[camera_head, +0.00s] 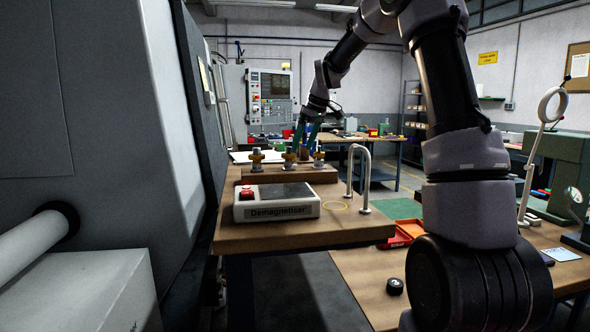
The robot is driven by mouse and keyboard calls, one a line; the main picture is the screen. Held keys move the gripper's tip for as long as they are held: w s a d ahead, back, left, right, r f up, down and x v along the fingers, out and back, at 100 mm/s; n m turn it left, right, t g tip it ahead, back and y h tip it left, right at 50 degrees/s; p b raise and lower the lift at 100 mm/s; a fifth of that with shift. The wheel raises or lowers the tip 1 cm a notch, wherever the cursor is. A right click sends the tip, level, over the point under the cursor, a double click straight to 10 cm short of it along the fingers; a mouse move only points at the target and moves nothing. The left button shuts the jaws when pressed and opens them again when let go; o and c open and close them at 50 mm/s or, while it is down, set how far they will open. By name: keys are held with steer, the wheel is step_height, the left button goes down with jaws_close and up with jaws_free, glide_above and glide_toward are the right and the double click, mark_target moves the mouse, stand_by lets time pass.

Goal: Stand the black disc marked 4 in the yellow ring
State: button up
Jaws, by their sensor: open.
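A small black disc (395,286) lies on the lower wooden table at the lower right, beside my arm. It has a pale mark on top, too small to read. The yellow ring (335,205) is a thin flat outline on the nearer wooden bench top, right of the demagnetiser and by the metal hoop. Nothing stands in it. My gripper (305,146) points down over the back of that bench, near the brass-coloured pieces. Its greenish fingers are apart. It is well away from the disc, and I see nothing held between the fingers.
The demagnetiser box (277,202) with a red button stands left of the ring. A metal hoop (359,178) rises beside the ring. A wooden block (288,174) with several brass-coloured pieces is behind. A red tray (403,233) sits on the lower table. The machine (110,120) closes the left side.

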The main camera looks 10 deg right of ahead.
steer(key=shift+w+x, duration=0.15)
steer(key=shift+x, duration=1.65)
steer(key=shift+w+x, duration=0.1)
steer(key=shift+x, duration=1.7)
steer(key=shift+r, duration=0.15)
jaws_close()
